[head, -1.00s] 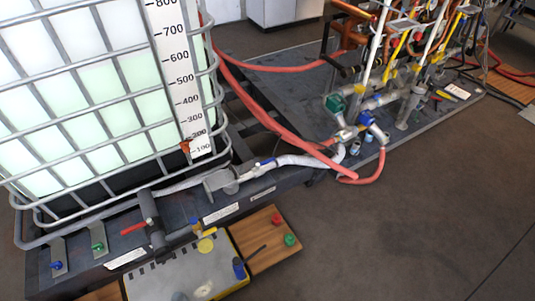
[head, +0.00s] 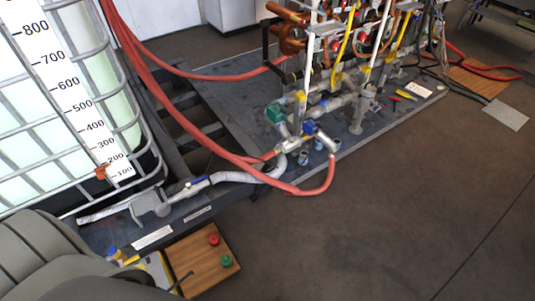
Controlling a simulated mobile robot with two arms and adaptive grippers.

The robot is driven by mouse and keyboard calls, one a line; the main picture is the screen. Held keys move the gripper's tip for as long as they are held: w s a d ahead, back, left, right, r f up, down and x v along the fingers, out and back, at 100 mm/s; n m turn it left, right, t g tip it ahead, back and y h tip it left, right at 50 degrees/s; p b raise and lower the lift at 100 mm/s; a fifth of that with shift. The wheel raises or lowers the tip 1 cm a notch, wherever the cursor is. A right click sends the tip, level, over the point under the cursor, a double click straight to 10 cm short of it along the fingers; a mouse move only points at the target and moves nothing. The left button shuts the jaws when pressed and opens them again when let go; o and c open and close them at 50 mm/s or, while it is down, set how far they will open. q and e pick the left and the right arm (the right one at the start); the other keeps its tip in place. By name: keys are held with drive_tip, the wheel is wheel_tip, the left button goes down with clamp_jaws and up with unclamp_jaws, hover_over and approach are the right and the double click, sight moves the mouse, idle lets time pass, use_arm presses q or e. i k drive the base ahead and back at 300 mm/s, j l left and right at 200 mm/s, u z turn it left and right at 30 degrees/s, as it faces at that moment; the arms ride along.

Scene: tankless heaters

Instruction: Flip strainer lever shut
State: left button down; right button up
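A small valve with a blue lever (head: 195,183) sits on the white hose line at the skid's front edge, beside the tank. Another valve with a blue handle (head: 310,128) sits at the pipe rack's near end, next to a green-capped fitting (head: 276,113). I cannot tell for sure which of these is the strainer lever, and both are too small to read as open or shut. A grey part of my arm fills the lower left corner and covers the skid's near end.
The caged tank (head: 105,80) stands at left. Red hoses (head: 180,115) run from it and loop onto the floor by the rack (head: 350,105). A wooden board (head: 195,262) with red and green knobs lies in front. The floor (head: 400,220) at right is clear.

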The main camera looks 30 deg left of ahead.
sight(199, 180)
drive_tip(key=i+l, duration=0.25)
drive_tip(key=i, duration=0.25)
drive_tip(key=i+l+z, duration=0.15)
drive_tip(key=i, duration=0.3)
drive_tip(key=i+j+u, duration=0.1)
drive_tip(key=i+u, duration=0.15)
drive_tip(key=u, duration=0.2)
drive_tip(key=i+u, duration=0.3)
drive_tip(key=u, duration=0.15)
drive_tip(key=i+l+u, duration=0.1)
drive_tip(key=i+u, duration=0.15)
drive_tip(key=u, duration=0.2)
drive_tip(key=i+l+u, duration=0.2)
drive_tip(key=u, duration=0.2)
drive_tip(key=i+u, duration=0.5)
drive_tip(key=u, duration=0.2)
drive_tip(key=i+l+u, duration=0.15)
drive_tip(key=u, duration=0.2)
drive_tip(key=i+l, duration=0.05)
